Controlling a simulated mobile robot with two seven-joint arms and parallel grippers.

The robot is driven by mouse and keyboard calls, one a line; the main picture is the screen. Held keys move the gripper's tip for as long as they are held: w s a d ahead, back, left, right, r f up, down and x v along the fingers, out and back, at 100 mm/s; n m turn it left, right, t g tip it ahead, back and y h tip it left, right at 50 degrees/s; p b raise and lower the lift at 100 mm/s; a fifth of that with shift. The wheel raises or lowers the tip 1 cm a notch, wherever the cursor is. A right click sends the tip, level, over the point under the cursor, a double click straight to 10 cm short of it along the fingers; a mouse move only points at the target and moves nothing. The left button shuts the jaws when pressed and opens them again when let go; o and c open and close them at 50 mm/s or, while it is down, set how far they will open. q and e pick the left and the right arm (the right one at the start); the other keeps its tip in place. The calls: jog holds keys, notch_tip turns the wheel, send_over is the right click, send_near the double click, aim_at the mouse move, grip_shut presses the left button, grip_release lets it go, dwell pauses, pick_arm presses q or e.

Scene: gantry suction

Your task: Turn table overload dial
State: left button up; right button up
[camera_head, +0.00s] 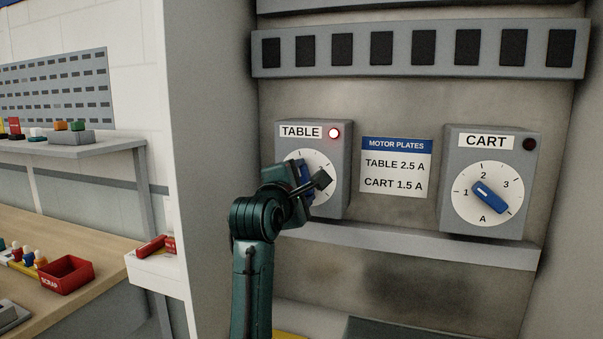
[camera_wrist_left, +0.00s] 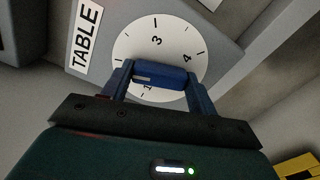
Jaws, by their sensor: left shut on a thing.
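The grey TABLE box (camera_head: 336,166) on the panel's left carries a white round dial face (camera_head: 318,160). In the left wrist view this dial face (camera_wrist_left: 170,37) shows 3 and 4, with lower marks partly covered. My left gripper (camera_head: 305,184) is at this dial in the head view and hides its knob. In the left wrist view my left gripper (camera_wrist_left: 160,80) has its fingers shut on the blue dial knob (camera_wrist_left: 163,75), one at each end. A pale mark shows at the knob's left end. A red lamp (camera_head: 334,133) glows on the TABLE box. My right gripper is out of view.
The CART box (camera_head: 450,182) with its blue knob (camera_head: 488,197) and dark lamp is at right. A MOTOR PLATES sign (camera_head: 395,167) reads TABLE 2.5 A, CART 1.5 A. A ledge (camera_head: 420,245) runs below. A bench with a red bin (camera_head: 67,275) is at left.

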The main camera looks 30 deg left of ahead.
pick_arm(q)
jog(key=shift+m+p, duration=1.05)
jog(key=shift+m, duration=2.45)
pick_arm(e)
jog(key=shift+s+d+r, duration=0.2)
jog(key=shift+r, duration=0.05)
pick_arm(q)
jog(key=o, duration=1)
